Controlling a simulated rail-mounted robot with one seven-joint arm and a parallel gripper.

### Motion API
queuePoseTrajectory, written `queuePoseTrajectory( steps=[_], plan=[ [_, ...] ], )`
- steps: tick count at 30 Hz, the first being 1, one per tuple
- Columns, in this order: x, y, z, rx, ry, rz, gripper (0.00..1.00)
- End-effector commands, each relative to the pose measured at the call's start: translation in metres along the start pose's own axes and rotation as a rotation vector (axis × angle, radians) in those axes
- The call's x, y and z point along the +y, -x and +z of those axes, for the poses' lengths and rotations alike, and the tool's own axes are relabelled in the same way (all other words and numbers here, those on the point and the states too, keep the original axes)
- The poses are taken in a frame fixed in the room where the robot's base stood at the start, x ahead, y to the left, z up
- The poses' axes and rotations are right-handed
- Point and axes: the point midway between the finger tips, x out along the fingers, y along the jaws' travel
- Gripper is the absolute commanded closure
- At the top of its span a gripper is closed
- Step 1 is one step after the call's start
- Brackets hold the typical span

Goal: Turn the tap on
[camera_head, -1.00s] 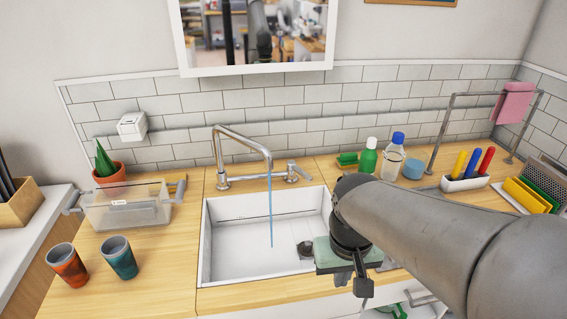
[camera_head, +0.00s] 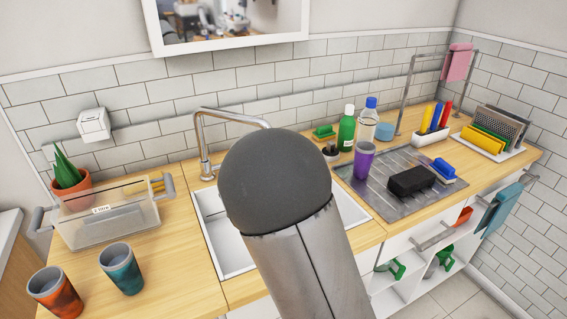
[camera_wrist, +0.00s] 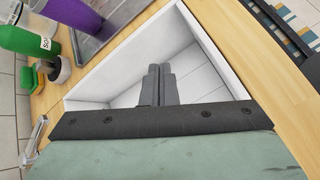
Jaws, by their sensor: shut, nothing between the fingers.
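The chrome tap (camera_head: 203,140) rises behind the white sink (camera_head: 213,222) in the head view. Its left post and the top of its spout show; my arm hides the spout's end, the right-hand lever and any water below. In the wrist view a metal lever, apparently the tap's handle (camera_wrist: 38,135), shows at the lower left edge. My gripper (camera_wrist: 159,70) is shut and empty, over the sink in the wrist view, to the right of the lever and apart from it. My arm hides the gripper in the head view.
A green bottle (camera_head: 346,130), a clear bottle (camera_head: 367,127) and a purple cup (camera_head: 363,160) stand right of the sink by a metal drainer (camera_head: 372,197). A clear bin (camera_head: 105,215) and two cups (camera_head: 122,268) stand left. The counter between cups and sink is clear.

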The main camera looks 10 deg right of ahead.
Motion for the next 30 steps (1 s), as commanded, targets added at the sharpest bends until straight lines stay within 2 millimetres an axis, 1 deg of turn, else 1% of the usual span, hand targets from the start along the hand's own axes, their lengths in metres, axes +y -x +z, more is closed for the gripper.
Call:
queuePoseTrajectory(
  steps=[1, 2, 3, 4, 6, 9, 12, 15, 17, 20, 30],
  plan=[
    [0.018, -0.002, -0.032, -0.072, 0.121, 0.101, 1.0],
    [0.031, 0.001, -0.044, -0.117, 0.189, 0.161, 1.0],
    [0.047, 0.008, -0.06, -0.177, 0.275, 0.236, 1.0],
    [0.059, 0.015, -0.072, -0.222, 0.335, 0.291, 1.0],
    [0.08, 0.034, -0.099, -0.32, 0.456, 0.407, 1.0],
    [0.1, 0.062, -0.13, -0.433, 0.583, 0.533, 1.0],
    [0.11, 0.082, -0.148, -0.502, 0.651, 0.604, 1.0],
    [0.115, 0.088, -0.153, -0.53, 0.678, 0.63, 1.0],
    [0.119, 0.086, -0.152, -0.533, 0.68, 0.631, 1.0],
    [0.128, 0.075, -0.148, -0.532, 0.679, 0.629, 1.0],
    [0.177, 0.025, -0.13, -0.53, 0.677, 0.626, 1.0]
  ],
)
